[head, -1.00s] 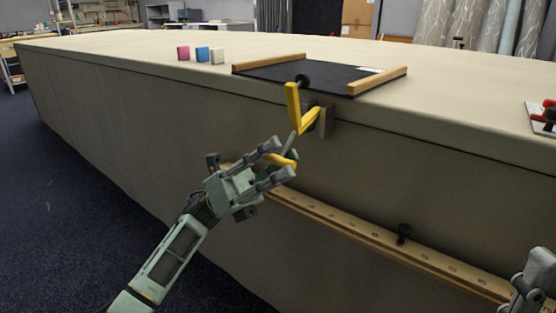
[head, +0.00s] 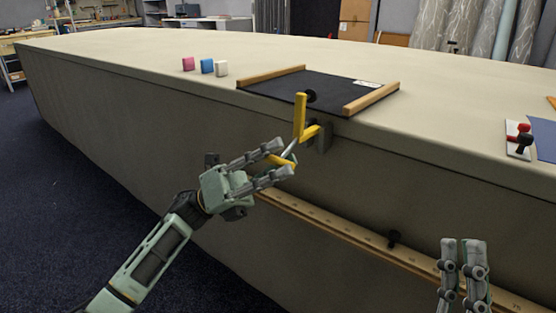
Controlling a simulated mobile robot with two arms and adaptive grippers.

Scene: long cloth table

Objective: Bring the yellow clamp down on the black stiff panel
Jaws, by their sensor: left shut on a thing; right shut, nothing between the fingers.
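The yellow clamp (head: 300,120) is mounted at the table's front edge, with its yellow arm standing up and a black round pad (head: 311,96) near its top. The pad shows in front of the black stiff panel (head: 335,90), which lies flat on the table between two wooden strips. I cannot tell the gap between pad and panel. My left gripper (head: 281,163) is shut on the clamp's yellow handle, below the table edge; the fingers partly hide the handle. My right gripper (head: 462,243) is shut and empty at the lower right, apart from the clamp.
Wooden strips (head: 272,75) (head: 371,99) flank the panel. A white plate (head: 513,147) with a red and black device is at the right. A wooden rail (head: 350,237) runs along the table's front.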

